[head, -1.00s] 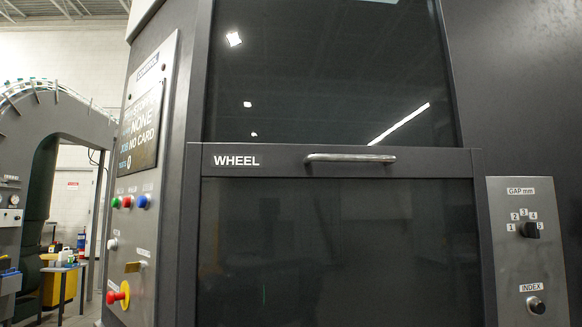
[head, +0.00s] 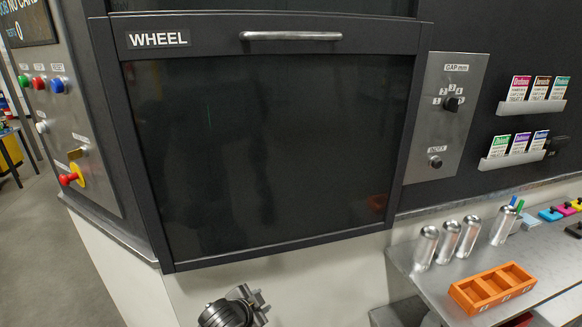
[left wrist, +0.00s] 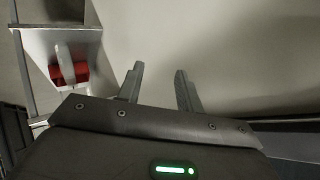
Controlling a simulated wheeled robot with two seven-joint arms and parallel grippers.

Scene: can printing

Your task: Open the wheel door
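The wheel door (head: 265,150) is a dark glass panel in a dark frame, marked WHEEL at its upper left. It fills the middle of the head view and looks shut. Its metal bar handle (head: 290,36) runs across the top of the frame, and nothing touches it. A dark piece of one of my arms (head: 235,306) shows low, below the door; I cannot tell which arm. In the left wrist view my left gripper (left wrist: 160,82) has its two fingers apart with nothing between them, near a pale surface. My right gripper cannot be made out.
A control panel (head: 75,120) stands left and a knob panel (head: 445,115) right of the door. At the lower right a metal shelf (head: 420,283) holds several cans and an orange tray (head: 493,287). Card racks (head: 530,107) hang above. Grey floor is clear at lower left.

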